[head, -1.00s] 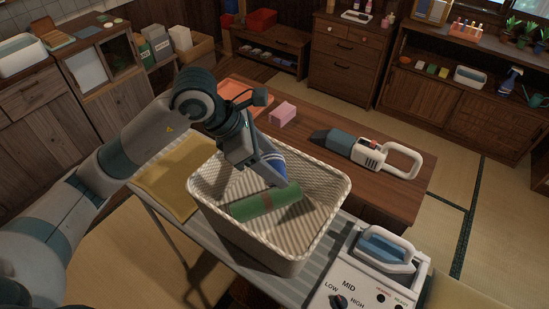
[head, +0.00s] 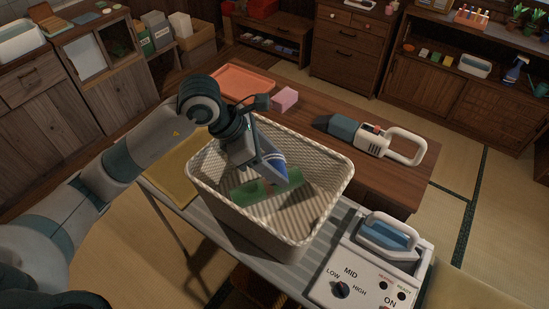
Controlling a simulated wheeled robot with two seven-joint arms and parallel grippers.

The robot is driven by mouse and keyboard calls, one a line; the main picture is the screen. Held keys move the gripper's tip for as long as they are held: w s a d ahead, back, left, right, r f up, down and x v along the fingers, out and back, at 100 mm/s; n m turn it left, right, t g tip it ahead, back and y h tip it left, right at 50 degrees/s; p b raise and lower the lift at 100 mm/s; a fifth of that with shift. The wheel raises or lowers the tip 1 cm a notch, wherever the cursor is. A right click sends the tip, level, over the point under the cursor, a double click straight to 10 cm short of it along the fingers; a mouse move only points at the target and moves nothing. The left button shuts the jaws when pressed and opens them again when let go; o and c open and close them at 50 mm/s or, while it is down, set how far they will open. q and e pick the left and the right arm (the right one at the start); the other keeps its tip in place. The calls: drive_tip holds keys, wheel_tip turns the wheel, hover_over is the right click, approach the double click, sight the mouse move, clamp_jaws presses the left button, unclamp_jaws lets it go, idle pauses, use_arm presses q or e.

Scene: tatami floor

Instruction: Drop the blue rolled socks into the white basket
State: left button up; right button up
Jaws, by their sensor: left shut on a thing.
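The white basket (head: 325,218) stands on the ironing board in the middle of the head view, open at the top. A green roll (head: 248,192) lies inside it, partly hidden by my gripper. The blue rolled socks (head: 274,160) are partly hidden behind my left gripper's fingers. My left gripper (head: 275,173) is shut on the socks, pointing down into the basket, over the green roll. I cannot tell whether the socks touch the roll. My right gripper is not in view.
A steam iron (head: 385,238) sits on a white control unit (head: 350,275) right of the basket. A handheld vacuum (head: 370,137), pink block (head: 285,98) and orange tray (head: 240,83) lie on the wooden table behind. A folded yellow cloth (head: 172,168) lies left of the basket.

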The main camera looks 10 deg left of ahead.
use_arm(q)
drive_tip(key=shift+f, duration=0.15)
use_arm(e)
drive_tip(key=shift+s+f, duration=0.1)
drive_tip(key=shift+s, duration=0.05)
use_arm(q)
drive_tip(key=o, duration=1.1)
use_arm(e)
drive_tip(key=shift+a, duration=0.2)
use_arm(q)
drive_tip(key=b+v, duration=0.4)
drive_tip(key=v, duration=1.3)
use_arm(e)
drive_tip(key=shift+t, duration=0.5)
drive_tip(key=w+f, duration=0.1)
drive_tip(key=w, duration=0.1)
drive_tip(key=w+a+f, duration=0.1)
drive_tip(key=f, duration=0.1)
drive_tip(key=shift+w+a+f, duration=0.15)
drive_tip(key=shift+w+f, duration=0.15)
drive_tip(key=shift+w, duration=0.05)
use_arm(q)
drive_tip(key=shift+a, duration=0.15)
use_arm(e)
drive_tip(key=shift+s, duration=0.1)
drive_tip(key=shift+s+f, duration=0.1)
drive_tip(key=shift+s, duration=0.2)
